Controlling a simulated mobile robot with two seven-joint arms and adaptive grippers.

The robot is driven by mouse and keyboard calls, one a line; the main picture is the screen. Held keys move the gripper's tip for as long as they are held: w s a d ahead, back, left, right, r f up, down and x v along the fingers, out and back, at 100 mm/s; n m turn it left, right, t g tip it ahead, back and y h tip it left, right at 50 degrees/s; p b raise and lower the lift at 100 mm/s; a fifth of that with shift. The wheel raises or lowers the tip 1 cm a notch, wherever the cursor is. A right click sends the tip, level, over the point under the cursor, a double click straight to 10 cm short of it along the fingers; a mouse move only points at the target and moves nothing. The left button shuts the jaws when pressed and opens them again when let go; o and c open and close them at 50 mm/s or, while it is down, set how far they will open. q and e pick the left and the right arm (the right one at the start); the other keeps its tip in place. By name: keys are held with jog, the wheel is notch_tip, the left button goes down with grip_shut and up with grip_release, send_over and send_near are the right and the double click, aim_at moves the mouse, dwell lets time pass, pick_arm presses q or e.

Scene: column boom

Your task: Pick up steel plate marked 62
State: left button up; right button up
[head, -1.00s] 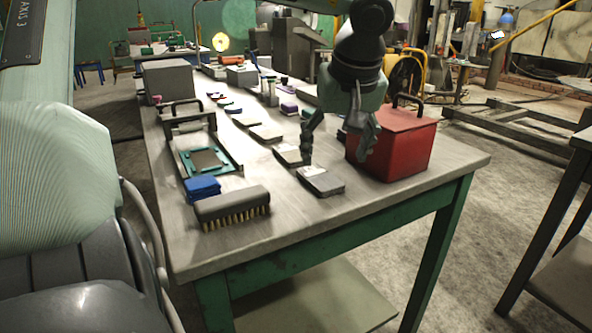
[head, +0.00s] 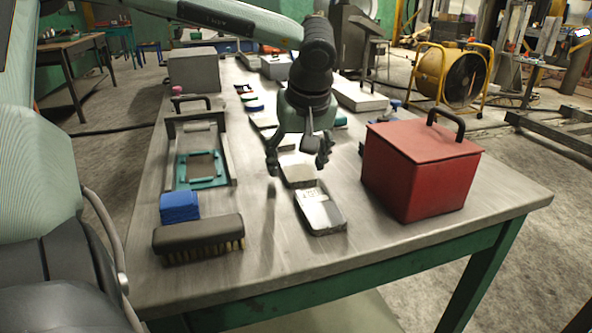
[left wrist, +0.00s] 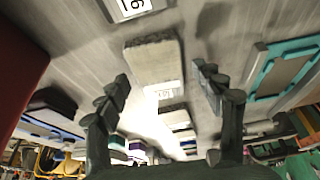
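Several flat metal plates lie in a row on the workbench (head: 262,262). The nearest plate (head: 322,212) has a pale label, and its marking is too small to read in the head view. In the left wrist view a plate at the top edge (left wrist: 128,8) shows a white label, cut off and upside down. A second plate (left wrist: 153,58) has a label washed out by glare. I cannot tell which plate is marked 62. My left gripper (head: 298,163) is open and empty above the row, its fingers either side of the second plate in the left wrist view (left wrist: 163,80). My right gripper is out of view.
A red box (head: 415,175) with a black handle stands right of the row. A teal-framed fixture (head: 180,178), a blue block (head: 179,207) and a brush (head: 198,238) are on the left. A grey box (head: 193,70) is farther back. The bench front is clear.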

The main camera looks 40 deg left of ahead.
pick_arm(q)
grip_shut()
jog(key=shift+w+r, duration=0.1)
jog(key=shift+w, duration=0.05)
